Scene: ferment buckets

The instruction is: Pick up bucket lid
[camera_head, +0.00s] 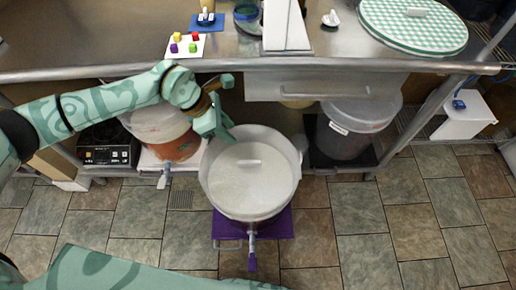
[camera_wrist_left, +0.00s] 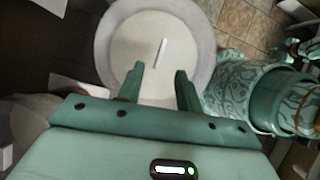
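The white bucket lid (camera_head: 251,182) has a raised bar handle (camera_head: 249,162). It lies level at the top of a translucent white bucket (camera_head: 252,214), within its rim. The bucket stands on a purple stand on the floor, in front of the counter. My left gripper (camera_head: 227,134) is at the bucket's upper left edge, above it. In the left wrist view the lid (camera_wrist_left: 158,45) and its bar handle (camera_wrist_left: 160,52) lie beyond the two fingers (camera_wrist_left: 160,85), which are apart with nothing between them. My right gripper does not show clearly; one of my arm links crosses the bottom left.
A steel counter (camera_head: 120,63) runs behind, with a green checkered round board (camera_head: 412,25) and a small tray of coloured cubes (camera_head: 185,45). Another bucket (camera_head: 350,130) stands right on the lower shelf, an orange-filled one (camera_head: 172,140) left. Tiled floor in front is open.

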